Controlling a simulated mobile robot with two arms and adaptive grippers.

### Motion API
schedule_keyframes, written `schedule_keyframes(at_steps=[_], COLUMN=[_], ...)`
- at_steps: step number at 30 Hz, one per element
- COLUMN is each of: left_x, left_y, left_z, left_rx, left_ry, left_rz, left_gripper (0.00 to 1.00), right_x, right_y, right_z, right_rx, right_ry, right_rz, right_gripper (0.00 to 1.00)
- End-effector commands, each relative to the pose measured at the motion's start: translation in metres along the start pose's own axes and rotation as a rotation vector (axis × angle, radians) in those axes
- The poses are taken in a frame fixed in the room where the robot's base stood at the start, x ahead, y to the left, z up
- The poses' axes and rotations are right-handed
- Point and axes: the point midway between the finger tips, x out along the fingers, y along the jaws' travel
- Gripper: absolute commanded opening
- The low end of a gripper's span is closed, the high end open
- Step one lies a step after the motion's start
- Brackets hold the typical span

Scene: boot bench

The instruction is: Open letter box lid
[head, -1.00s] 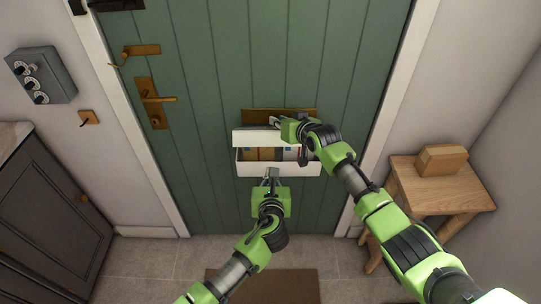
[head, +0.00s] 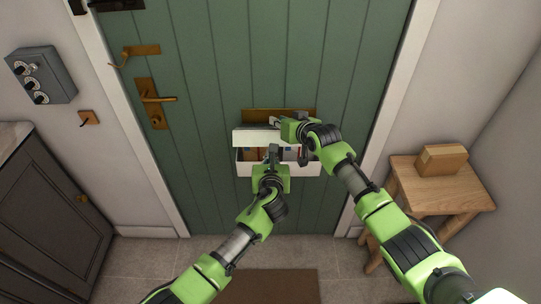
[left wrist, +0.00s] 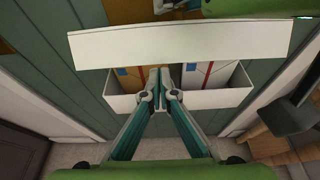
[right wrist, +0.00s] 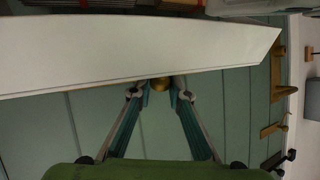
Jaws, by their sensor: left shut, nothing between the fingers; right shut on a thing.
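The white letter box (head: 248,160) hangs on the green door, and its lid (head: 250,137) is raised off the box. The lid also shows as a white panel in the left wrist view (left wrist: 180,42) and the right wrist view (right wrist: 130,48). Colored letters (left wrist: 215,72) are visible inside the open box. My right gripper (head: 278,123) is shut on a small brass knob (right wrist: 161,84) at the lid's edge. My left gripper (head: 273,150) is shut and empty, at the box opening just below the lid; its tips (left wrist: 160,72) show in front of the letters.
A brass plate (head: 290,113) is on the door just above the box. A brass door handle (head: 155,99) is to the left. A wooden stool (head: 455,190) with a carton (head: 442,159) stands at the right, a dark cabinet (head: 45,215) at the left. A brown mat (head: 270,285) lies below.

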Motion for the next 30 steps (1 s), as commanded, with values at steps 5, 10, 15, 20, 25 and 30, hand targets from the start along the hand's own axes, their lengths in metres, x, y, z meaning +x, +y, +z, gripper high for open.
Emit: schedule_keyframes(at_steps=[5,10,15,20,25,30], left_x=[0.001,0.001,0.001,0.001,0.001,0.001], left_y=[0.000,0.000,0.000,0.000,0.000,0.000], left_z=[0.018,0.016,0.016,0.016,0.016,0.016], left_rx=[0.000,0.000,0.000,0.000,0.000,0.000], left_ry=[-0.003,0.000,-0.001,-0.001,-0.001,-0.001], left_rz=[0.000,0.000,0.000,0.000,0.000,0.000], left_gripper=[0.00,0.00,0.00,0.00,0.00,0.00], right_x=[-0.001,-0.001,0.000,0.000,-0.001,-0.012], right_y=[0.001,0.001,0.001,0.001,0.000,0.001], right_z=[-0.004,-0.004,-0.003,-0.001,0.000,0.001], right_rx=[-0.001,-0.001,-0.001,0.000,0.000,0.001], right_ry=[0.007,0.007,0.005,0.002,0.001,0.000], right_rz=[0.001,0.001,0.001,0.001,0.000,-0.001], right_gripper=[0.00,0.00,0.32,0.32,0.32,0.32])
